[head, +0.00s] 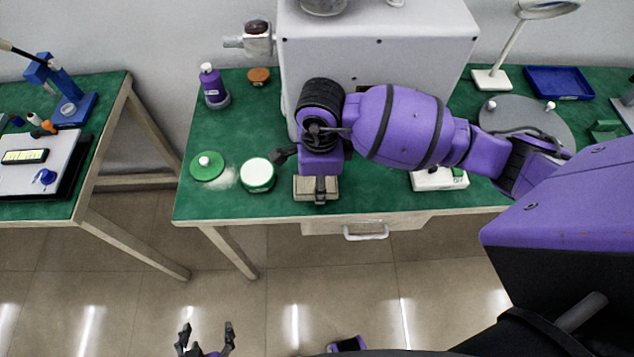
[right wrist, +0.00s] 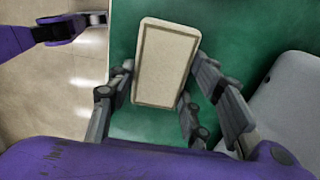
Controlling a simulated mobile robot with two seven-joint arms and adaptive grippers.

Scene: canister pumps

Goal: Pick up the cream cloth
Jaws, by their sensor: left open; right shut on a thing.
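The cream cloth (right wrist: 167,62) looks like a flat folded rectangle with a darker band inside its edge. In the right wrist view it lies between the fingers of my right gripper (right wrist: 163,80), which is shut on it. In the head view the cloth (head: 301,188) shows near the front edge of the green bench, partly hidden by the end of my right arm. I cannot tell whether it touches the bench. My left gripper (head: 205,338) is open and empty, low over the floor, far from the cloth.
A white jar with a green rim (head: 257,175) and a green disc (head: 207,166) are left of the cloth. A white machine (head: 375,50) stands behind it. A purple bottle (head: 212,86) is at the back left, a blue tray (head: 558,82) at the back right.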

